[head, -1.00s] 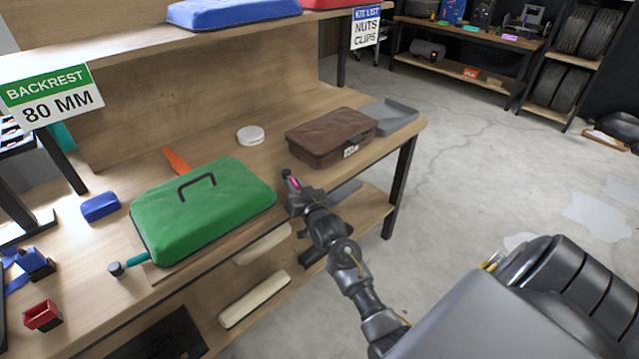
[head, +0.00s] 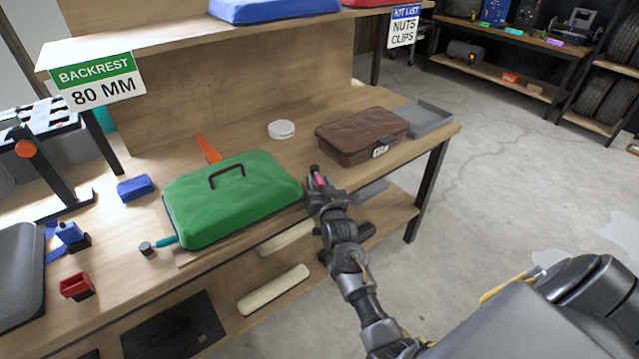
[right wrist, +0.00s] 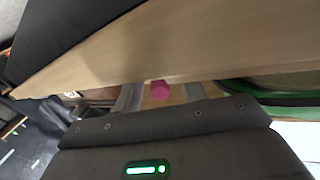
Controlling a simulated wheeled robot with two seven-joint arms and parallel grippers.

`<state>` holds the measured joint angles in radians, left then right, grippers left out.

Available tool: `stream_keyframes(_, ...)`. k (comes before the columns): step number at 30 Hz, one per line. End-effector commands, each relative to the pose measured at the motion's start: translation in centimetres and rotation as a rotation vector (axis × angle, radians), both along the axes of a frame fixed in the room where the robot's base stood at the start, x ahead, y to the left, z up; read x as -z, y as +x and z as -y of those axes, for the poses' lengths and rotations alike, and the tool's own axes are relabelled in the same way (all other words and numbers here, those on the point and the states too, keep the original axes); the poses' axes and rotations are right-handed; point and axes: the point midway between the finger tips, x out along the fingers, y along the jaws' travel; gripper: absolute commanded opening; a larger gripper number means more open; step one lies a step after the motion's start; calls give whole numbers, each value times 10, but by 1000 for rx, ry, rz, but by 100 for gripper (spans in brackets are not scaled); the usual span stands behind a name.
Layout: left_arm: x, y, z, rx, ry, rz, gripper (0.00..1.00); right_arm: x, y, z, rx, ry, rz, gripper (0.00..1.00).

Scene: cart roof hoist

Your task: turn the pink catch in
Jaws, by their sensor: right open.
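The pink catch (head: 319,180) is at the right end of the green padded panel (head: 235,200), near the bench's front edge. In the right wrist view the pink catch (right wrist: 160,90) is a small round-ended knob between my two finger pads. My right gripper (head: 316,182) is open around it. I cannot tell whether either finger touches it. The green panel has a black handle and lies on the wooden bench (head: 262,138). At its left end is a teal catch (head: 166,242) with a dark knob. My left gripper is not in view.
A brown case (head: 362,135) and a grey tray (head: 428,118) are behind and right of the gripper. A white round lid (head: 281,129), an orange strip (head: 208,149), a blue block (head: 135,188) and a red block (head: 76,286) lie on the bench. A shelf overhangs the back.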

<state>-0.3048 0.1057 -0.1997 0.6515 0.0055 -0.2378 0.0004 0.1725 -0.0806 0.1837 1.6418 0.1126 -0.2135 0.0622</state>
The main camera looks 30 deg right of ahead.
Motion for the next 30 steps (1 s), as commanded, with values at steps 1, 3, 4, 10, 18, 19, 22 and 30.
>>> stream_keyframes(1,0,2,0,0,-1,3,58,0,-1,0,0,0,0,41)
stream_keyframes(3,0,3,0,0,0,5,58,0,-6,-2,0,0,0,41)
stream_keyframes(4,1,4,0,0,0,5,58,1,-9,-3,0,0,-1,41)
stream_keyframes(10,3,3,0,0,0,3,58,2,-45,-14,-1,0,-1,41)
stream_keyframes(18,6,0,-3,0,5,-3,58,1,-90,-26,-1,1,-1,41)
stream_keyframes(19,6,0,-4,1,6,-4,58,1,-93,-27,-1,1,0,41)
stream_keyframes(22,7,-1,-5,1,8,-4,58,1,-100,-29,0,0,-1,41)
stream_keyframes(30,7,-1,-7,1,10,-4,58,0,-104,-30,0,0,0,41)
